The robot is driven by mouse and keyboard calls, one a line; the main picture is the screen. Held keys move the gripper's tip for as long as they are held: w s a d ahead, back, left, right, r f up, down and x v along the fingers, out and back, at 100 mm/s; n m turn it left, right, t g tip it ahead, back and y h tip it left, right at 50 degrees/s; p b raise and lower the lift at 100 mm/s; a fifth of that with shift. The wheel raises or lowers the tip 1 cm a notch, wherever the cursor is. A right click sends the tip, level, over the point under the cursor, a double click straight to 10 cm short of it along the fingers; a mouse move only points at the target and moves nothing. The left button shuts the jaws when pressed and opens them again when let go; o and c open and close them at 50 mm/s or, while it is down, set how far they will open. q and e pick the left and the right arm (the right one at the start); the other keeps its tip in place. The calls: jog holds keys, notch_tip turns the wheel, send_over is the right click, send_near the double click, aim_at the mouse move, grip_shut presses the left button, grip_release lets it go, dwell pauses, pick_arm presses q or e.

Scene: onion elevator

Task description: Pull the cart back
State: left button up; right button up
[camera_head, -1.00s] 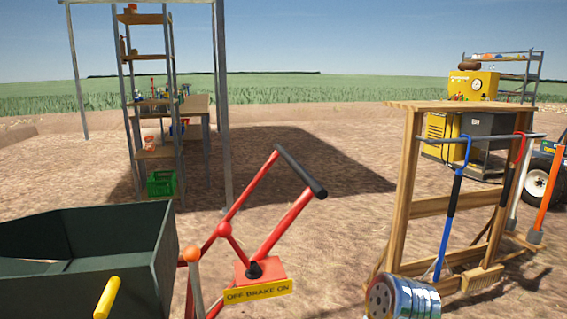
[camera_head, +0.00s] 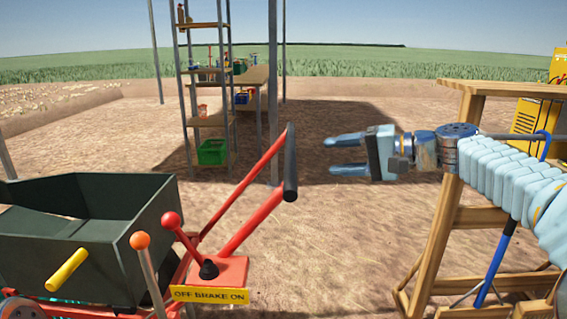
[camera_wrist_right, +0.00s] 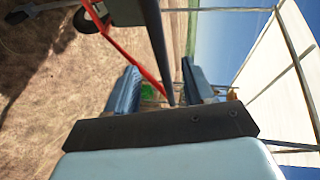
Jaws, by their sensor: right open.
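The cart has a dark green tub (camera_head: 135,245) and a red frame at the lower left of the head view. Its red handle rises to a black grip bar (camera_head: 290,162). A red-knobbed lever (camera_head: 171,220) stands by a yellow "OFF BRAKE ON" label (camera_head: 208,295). My right gripper (camera_head: 345,155) is open and empty, its fingers pointing left toward the black bar with a gap in the picture. In the right wrist view the black bar (camera_wrist_right: 158,45) appears between the open fingers (camera_wrist_right: 160,88), apparently beyond them. My left gripper is not in view.
A wooden rack (camera_head: 450,215) with a blue-handled tool (camera_head: 497,265) stands at the right, close to my right arm. A shelf with a green crate (camera_head: 212,152) stands behind the cart. An orange-knobbed lever (camera_head: 140,241) is in front of the tub. Bare ground lies between cart and rack.

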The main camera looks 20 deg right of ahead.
jog(key=p+x, duration=0.1)
jog(key=x, duration=1.2)
jog(key=shift+f, duration=0.1)
grip_shut()
